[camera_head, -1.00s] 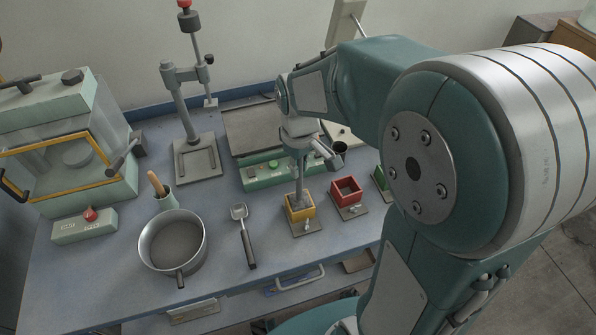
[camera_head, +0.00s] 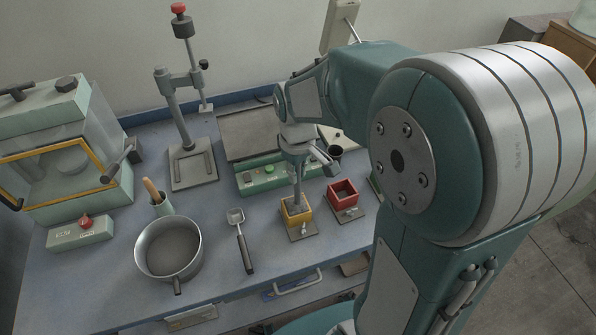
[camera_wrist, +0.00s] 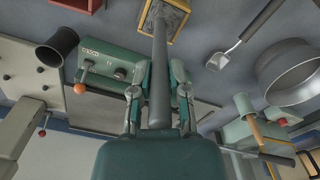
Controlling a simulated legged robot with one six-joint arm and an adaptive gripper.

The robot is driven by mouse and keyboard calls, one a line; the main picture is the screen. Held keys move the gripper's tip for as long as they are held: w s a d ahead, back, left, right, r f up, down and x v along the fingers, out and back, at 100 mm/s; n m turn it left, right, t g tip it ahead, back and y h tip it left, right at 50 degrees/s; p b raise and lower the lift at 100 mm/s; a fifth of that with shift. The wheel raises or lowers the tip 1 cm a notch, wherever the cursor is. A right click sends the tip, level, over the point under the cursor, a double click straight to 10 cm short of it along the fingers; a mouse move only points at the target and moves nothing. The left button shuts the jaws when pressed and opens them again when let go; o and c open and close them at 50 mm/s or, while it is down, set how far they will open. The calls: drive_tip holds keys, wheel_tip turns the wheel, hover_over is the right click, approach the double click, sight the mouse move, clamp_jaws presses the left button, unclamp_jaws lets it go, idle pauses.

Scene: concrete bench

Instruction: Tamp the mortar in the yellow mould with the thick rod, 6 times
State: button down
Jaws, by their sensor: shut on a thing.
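The yellow mould (camera_head: 285,218) stands on a small plate on the blue bench; it also shows at the top of the wrist view (camera_wrist: 181,8), with grey mortar (camera_wrist: 165,12) inside. My gripper (camera_head: 299,165) is above the mould and shut on the thick grey rod (camera_wrist: 160,85). In the wrist view the gripper (camera_wrist: 160,85) has a finger on each side of the rod. The rod (camera_head: 297,196) is about upright and its lower end is inside the yellow mould. I cannot tell how deep the tip goes into the mortar.
A red mould (camera_head: 343,193) stands close to the right of the yellow one. A scoop (camera_head: 241,240) and a grey pan (camera_head: 168,250) lie to the left. A green control box (camera_head: 262,175) is just behind. Clear bench lies between scoop and yellow mould.

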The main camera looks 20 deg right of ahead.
drive_tip(key=shift+a+r, duration=0.25)
drive_tip(key=shift+r, duration=0.9)
idle(0.4)
